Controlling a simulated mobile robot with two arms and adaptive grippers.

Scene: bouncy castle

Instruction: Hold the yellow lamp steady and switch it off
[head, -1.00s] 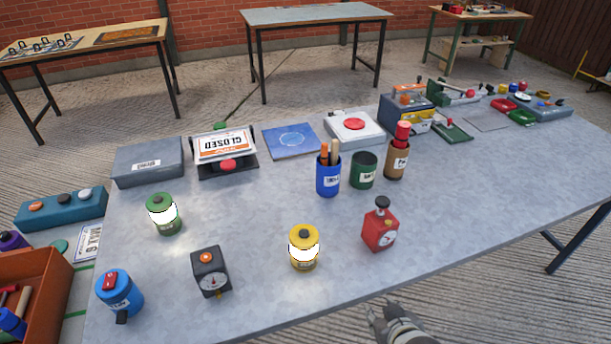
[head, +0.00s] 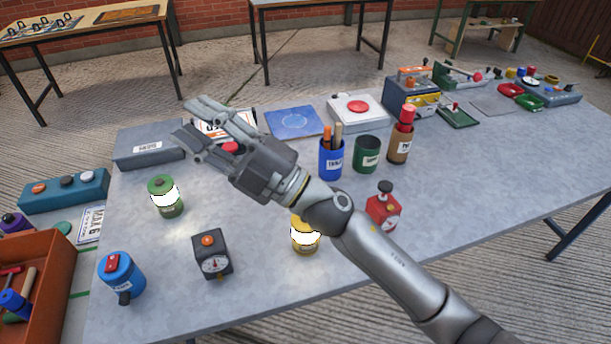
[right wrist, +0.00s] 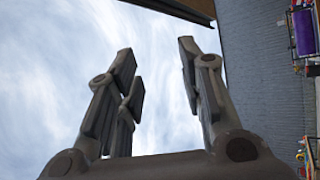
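The yellow lamp (head: 305,247) stands upright on the grey table (head: 420,215), its white band glowing. My right forearm crosses in front of its top, so its top is hidden. My right gripper (head: 192,120) is raised over the table, up and to the left of the yellow lamp in the head view and apart from it. Its fingers are spread and empty; the right wrist view also shows them apart (right wrist: 158,62) against the sky. A lit green lamp (head: 165,197) stands to the left. My left gripper is not in view.
A black timer box (head: 212,257) and a blue canister (head: 121,280) stand left of the yellow lamp. A red device (head: 382,212) stands right of it. Pen cup (head: 331,162), green cup (head: 367,155) and brown holder (head: 399,150) stand behind. The front table edge is mostly clear.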

